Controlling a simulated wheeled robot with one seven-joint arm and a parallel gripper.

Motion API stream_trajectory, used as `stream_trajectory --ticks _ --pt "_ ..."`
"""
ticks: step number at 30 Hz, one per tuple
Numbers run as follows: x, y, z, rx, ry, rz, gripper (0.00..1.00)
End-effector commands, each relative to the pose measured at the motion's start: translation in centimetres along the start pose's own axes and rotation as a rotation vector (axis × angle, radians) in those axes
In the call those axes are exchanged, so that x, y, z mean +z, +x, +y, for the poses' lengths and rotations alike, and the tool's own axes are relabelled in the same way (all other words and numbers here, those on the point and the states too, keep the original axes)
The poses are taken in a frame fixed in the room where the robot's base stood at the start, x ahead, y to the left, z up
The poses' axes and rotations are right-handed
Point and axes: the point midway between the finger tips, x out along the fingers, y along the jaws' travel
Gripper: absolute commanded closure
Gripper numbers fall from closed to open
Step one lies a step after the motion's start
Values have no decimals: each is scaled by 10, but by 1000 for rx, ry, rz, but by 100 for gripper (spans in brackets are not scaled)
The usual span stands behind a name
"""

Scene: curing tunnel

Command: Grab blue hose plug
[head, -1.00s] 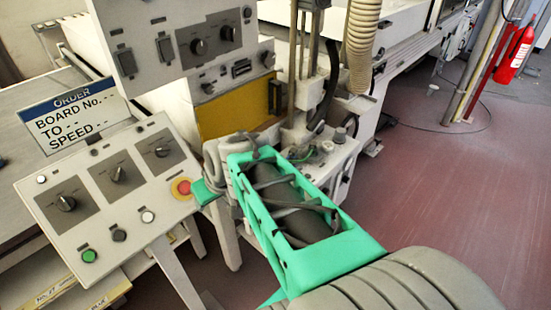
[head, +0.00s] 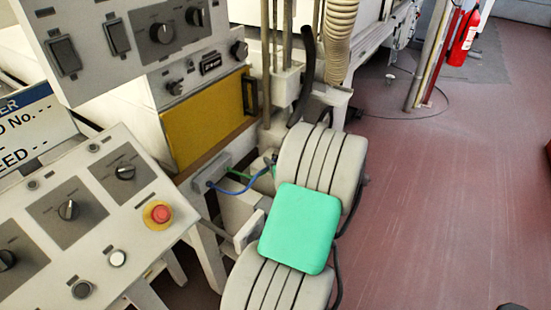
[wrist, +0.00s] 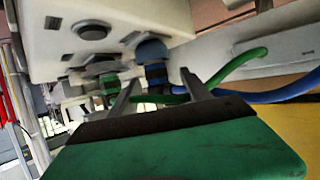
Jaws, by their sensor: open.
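The blue hose plug (wrist: 151,52) has a rounded blue cap and a darker collar, and sits under a pale machine housing in the wrist view. My gripper (wrist: 160,76) is open, with one dark finger on each side of the plug's collar in the picture. I cannot tell whether the fingers reach far enough to enclose it. The blue hose (wrist: 285,91) runs right from behind my right finger; it also shows in the head view (head: 238,190). In the head view my arm hides my gripper and the plug.
A green hose (wrist: 238,65) passes close behind my fingers, and a green-banded connector (wrist: 109,85) is just left of them. The pale housing (wrist: 95,32) is close above. The control panel (head: 90,215) stands left of my arm. Red floor (head: 430,200) is clear at right.

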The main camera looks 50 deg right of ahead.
Motion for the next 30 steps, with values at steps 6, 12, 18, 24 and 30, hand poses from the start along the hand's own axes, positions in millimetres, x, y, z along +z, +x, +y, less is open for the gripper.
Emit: stream_trajectory --ticks 6,12,18,24,30 --pt "1 36 3 -1 -1 -1 44" --pt "2 48 4 3 1 0 44" --pt "2 47 5 4 2 -1 51" --pt "2 47 5 4 2 -1 68" --pt "2 47 5 4 2 -1 84"
